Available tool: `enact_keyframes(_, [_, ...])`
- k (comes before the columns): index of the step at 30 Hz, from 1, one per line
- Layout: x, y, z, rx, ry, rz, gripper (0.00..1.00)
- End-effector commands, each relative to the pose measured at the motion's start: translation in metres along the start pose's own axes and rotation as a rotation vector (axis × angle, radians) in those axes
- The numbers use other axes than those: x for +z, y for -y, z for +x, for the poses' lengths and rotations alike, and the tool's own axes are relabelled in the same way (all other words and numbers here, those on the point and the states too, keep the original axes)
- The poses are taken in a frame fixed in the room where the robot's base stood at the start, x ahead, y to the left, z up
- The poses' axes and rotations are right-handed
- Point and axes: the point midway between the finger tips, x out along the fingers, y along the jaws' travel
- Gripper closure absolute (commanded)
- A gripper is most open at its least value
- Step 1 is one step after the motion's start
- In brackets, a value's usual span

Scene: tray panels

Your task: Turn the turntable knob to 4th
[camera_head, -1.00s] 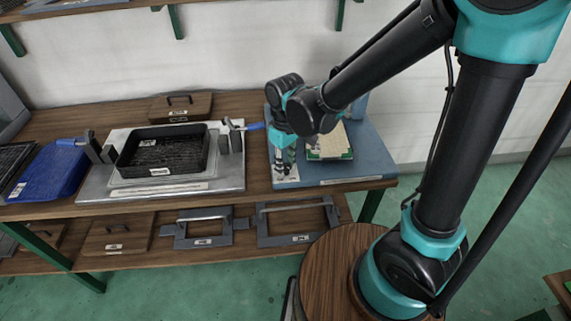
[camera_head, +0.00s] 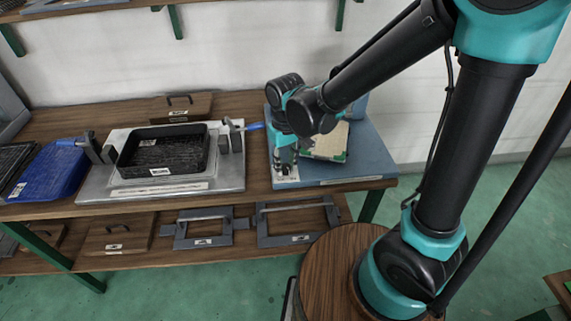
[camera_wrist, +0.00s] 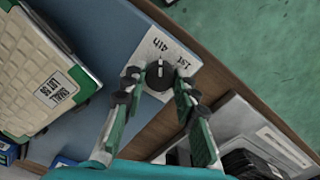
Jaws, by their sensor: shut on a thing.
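The turntable knob (camera_wrist: 159,75) is a round black dial on a white plate (camera_wrist: 153,48) printed "1st" and "4th". Its white mark points toward the top of the wrist view, at about the "4th" label. My gripper (camera_wrist: 158,83) is shut on the knob, one finger at each side. In the head view my gripper (camera_head: 286,166) is down at the front left of the blue turntable base (camera_head: 350,176), and the knob is hidden there. A beige tray with green corners (camera_wrist: 22,68) sits on the base; it also shows in the head view (camera_head: 328,143), turned askew.
Left of the base, a grey fixture plate (camera_head: 225,182) with clamps holds a black tray (camera_head: 125,152). A blue clamp handle (camera_head: 255,126) reaches close to my wrist. A blue tray (camera_head: 50,172) lies further left. Grey frames (camera_head: 300,239) stand on the lower shelf.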

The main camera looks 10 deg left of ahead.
Motion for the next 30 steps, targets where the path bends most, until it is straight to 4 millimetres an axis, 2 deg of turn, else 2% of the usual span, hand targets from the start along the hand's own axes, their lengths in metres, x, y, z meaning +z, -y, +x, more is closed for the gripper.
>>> enact_keyframes(1, [-0.001, 0.0, 0.0, 0.0, -0.001, 0.001, 1.0])
enact_keyframes(2, [-0.001, 0.0, 0.0, 0.0, -0.001, 0.0, 0.69])
enact_keyframes(6, [0.0, 0.0, 0.0, 0.0, 0.0, 0.0, 0.52])
enact_keyframes(16, [0.0, 0.0, -0.001, 0.0, 0.0, -0.001, 0.5])
enact_keyframes(20, [0.0, 0.0, -0.009, 0.0, 0.0, -0.001, 0.5])
enact_keyframes(30, [0.0, 0.0, -0.062, 0.0, 0.0, 0.0, 0.5])
